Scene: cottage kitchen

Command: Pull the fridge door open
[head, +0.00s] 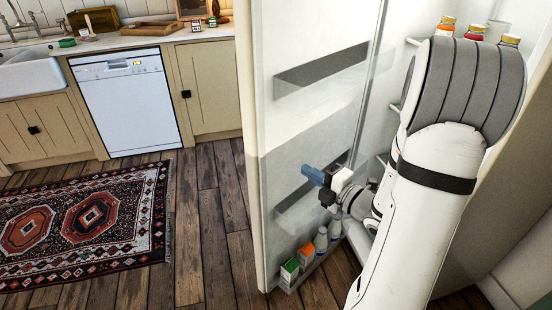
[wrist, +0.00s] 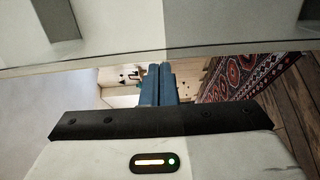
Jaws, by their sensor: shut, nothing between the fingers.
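The fridge door (head: 290,45) stands wide open in the head view, its pale inner face with shelves turned toward the fridge interior. My gripper (head: 308,172) is at the inner side of the door, in front of its lower half. Its blue fingers are shut with nothing between them. In the wrist view the shut fingers (wrist: 157,85) point toward a long edge of the door (wrist: 230,48) that crosses the upper part. I cannot tell whether they touch the door. The outer face and handle are hidden. The fridge interior (head: 398,60) is partly hidden behind my arm.
Cartons (head: 289,271) and bottles stand low on the door's bottom shelf. Jars with orange and red lids (head: 474,32) stand in the fridge. Left of the door are bare floorboards (head: 205,230), a patterned rug (head: 90,215) and a white dishwasher (head: 125,105).

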